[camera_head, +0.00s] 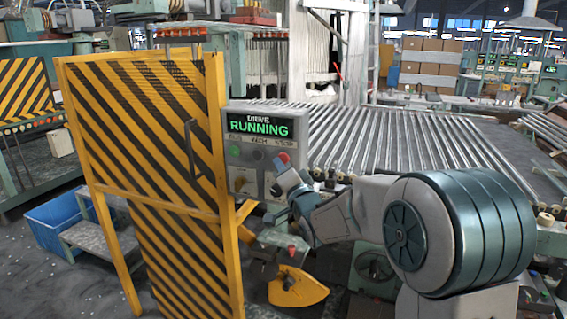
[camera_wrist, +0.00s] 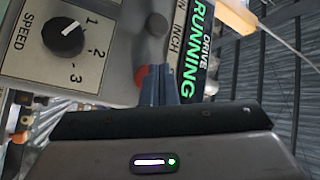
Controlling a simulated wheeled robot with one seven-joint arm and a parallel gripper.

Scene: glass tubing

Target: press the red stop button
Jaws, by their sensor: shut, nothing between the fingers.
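The red stop button (camera_head: 284,157) is at the lower right of the grey control panel (camera_head: 238,170), under the word STOP. In the wrist view the red button (camera_wrist: 141,75) shows just left of my fingers, partly hidden by them. My gripper (camera_head: 279,165) is shut and empty, its blue-grey fingertips (camera_wrist: 157,68) pointing at the panel right by the button. I cannot tell whether they touch it. The panel's display (camera_head: 259,125) reads DRIVE RUNNING in green.
A green button (camera_head: 234,151) and a dark button (camera_head: 258,154) sit left of the red one. A speed knob (camera_wrist: 62,37) is below them. A yellow-and-black striped guard (camera_head: 150,130) stands left of the panel. A roller conveyor (camera_head: 400,140) runs behind my arm.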

